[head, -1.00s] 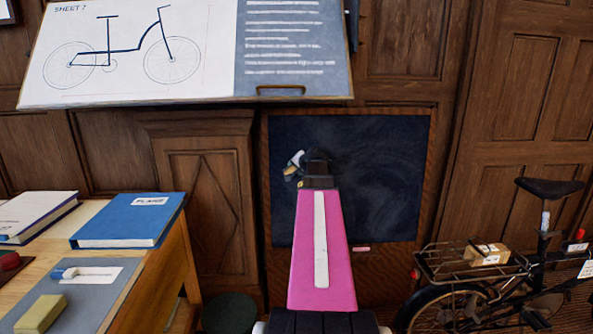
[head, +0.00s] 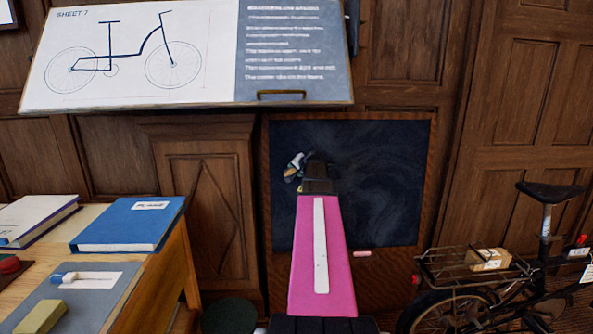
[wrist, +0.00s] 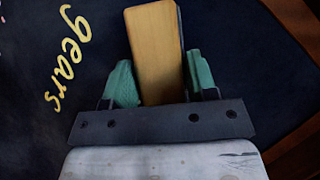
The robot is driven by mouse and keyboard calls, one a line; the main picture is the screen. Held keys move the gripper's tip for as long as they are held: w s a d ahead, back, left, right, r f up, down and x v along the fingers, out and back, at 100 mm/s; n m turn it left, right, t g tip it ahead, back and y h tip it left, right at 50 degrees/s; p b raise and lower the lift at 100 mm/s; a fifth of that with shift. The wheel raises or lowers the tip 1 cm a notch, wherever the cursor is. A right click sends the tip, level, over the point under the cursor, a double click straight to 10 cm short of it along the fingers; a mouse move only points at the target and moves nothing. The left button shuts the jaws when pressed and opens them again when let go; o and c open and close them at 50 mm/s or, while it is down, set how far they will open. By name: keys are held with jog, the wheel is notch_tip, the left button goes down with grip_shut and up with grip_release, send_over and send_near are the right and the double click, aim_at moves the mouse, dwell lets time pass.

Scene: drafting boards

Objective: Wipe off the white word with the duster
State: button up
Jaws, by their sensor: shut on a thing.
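My gripper (wrist: 161,78) is shut on the duster (wrist: 158,45), a tan wooden block between two green fingers in the wrist view. The dark chalkboard (head: 385,195) hangs low on the panelled wall, with my pink arm in front of it. In the wrist view the board fills the background, and the yellow word "gears" (wrist: 67,58) runs down it left of the duster. A sliver of a pinkish mark shows at the left edge there. No white word can be made out in either view. I cannot tell whether the duster touches the board.
A drawing board with a bicycle plan (head: 140,50) hangs above. A desk on the left holds a blue book (head: 130,224) and a yellow-green block (head: 40,316). A bicycle (head: 500,290) stands at right. A pink chalk stick (head: 362,253) lies on the board's lower frame.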

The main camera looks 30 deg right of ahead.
aim_at(330, 168)
jog(key=shift+w+d+f, duration=0.1)
jog(key=shift+w+d, duration=0.1)
jog(key=shift+w, duration=0.25)
jog(key=shift+w+d, duration=0.2)
jog(key=shift+w, duration=0.25)
dwell(0.4)
jog(key=shift+s+d, duration=0.1)
jog(key=shift+s+d, duration=0.4)
jog(key=shift+d, duration=0.35)
jog(key=shift+s+d, duration=0.4)
jog(key=shift+d, duration=0.35)
jog(key=shift+s+d, duration=0.8)
jog(key=shift+d, duration=1.05)
jog(key=shift+s+d, duration=0.8)
jog(key=shift+d, duration=1)
jog(key=shift+s+d, duration=0.8)
jog(key=shift+d, duration=1.05)
jog(key=shift+s+d, duration=0.45)
jog(key=shift+d, duration=0.35)
jog(key=shift+s, duration=0.15)
